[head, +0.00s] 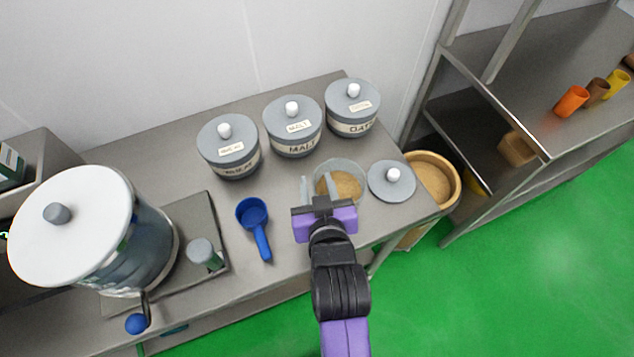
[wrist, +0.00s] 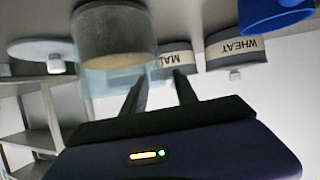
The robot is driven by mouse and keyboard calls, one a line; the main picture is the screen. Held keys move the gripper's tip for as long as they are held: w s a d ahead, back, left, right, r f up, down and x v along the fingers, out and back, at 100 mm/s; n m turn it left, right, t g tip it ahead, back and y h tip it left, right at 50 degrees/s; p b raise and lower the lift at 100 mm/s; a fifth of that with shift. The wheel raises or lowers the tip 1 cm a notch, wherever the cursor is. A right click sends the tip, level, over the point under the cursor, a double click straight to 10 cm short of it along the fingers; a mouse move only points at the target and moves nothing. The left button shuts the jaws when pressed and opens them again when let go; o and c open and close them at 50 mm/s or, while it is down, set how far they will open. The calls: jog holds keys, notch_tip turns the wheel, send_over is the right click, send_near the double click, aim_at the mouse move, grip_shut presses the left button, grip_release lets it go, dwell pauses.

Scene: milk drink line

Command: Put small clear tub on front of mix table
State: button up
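The small clear tub (head: 345,172) holds tan-brown grains and stands open on the steel table (head: 290,255), near its right end. It also shows in the wrist view (wrist: 115,40), which is upside down. My gripper (head: 317,184) is at the tub's left near side, with its two fingers apart. The right finger overlaps the tub's left edge in the head view; the left finger is outside it. I see nothing held between the fingers. Whether a finger touches the tub or reaches inside it, I cannot tell.
Three lidded canisters (head: 292,125) stand behind. A grey lid (head: 391,182) lies right of the tub. A blue scoop (head: 252,213) and a large white-lidded dispenser (head: 85,230) are to the left. A wooden bin (head: 452,190) and shelving (head: 480,60) stand right of the table.

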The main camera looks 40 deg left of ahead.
jog(key=b+v, duration=0.1)
jog(key=v, duration=1.1)
jog(key=s+d+f+m+t+h, duration=0.1)
jog(key=d+f+m+t+h, duration=0.15)
jog(key=d, duration=0.85)
jog(key=s+d+f+m+t+h, duration=0.1)
jog(key=d+f+m+t+h, duration=0.15)
jog(key=d, duration=0.95)
jog(key=s+d+r+m+t+h, duration=0.1)
jog(key=s+d+r+m+h, duration=0.4)
jog(key=s+d, duration=0.7)
jog(key=shift+d+r+m+t, duration=0.3)
jog(key=shift+d+r+m, duration=0.15)
jog(key=shift+r, duration=0.35)
